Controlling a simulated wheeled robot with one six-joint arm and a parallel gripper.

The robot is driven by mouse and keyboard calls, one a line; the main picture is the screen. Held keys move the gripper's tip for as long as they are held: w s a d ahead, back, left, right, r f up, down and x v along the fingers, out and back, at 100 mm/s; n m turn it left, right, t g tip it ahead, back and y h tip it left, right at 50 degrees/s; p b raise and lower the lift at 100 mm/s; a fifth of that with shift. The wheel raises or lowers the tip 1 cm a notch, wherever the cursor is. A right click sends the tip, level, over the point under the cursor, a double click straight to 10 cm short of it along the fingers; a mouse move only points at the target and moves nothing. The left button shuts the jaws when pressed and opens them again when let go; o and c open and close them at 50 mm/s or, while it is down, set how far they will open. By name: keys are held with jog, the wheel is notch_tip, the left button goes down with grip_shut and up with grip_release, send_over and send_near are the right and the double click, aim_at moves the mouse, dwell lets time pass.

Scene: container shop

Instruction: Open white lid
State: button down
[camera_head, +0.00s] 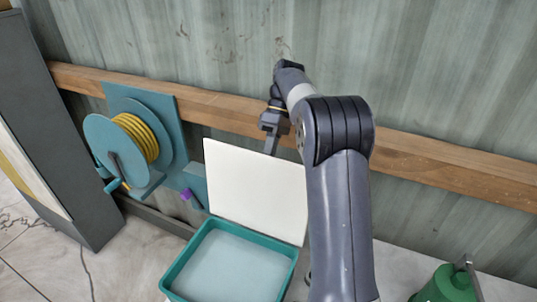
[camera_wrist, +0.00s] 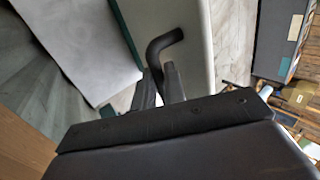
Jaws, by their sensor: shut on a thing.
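The white lid (camera_head: 255,185) stands raised, close to upright, at the back edge of a teal box (camera_head: 170,284) in the head view. The box is open, with a pale grey-blue inside. My gripper (camera_head: 272,145) is at the lid's top edge, on the wall side, and its fingertips are partly hidden there. In the wrist view, the fingers of my gripper (camera_wrist: 160,85) are closed on a bent black handle (camera_wrist: 163,43). The handle lies against a pale panel (camera_wrist: 197,45), which looks like the lid.
A teal hose reel (camera_head: 110,150) with yellow hose stands left of the box. A wooden rail (camera_head: 430,170) runs along the corrugated wall behind. A dark cabinet (camera_head: 60,150) is at far left, and a green canister (camera_head: 447,285) at lower right.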

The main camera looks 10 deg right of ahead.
jog(key=shift+f, duration=0.3)
jog(key=c, duration=1.6)
grip_release()
jog(key=shift+o, duration=0.6)
jog(key=shift+r, duration=0.15)
jog(key=shift+a+r, duration=0.1)
jog(key=shift+a, duration=0.05)
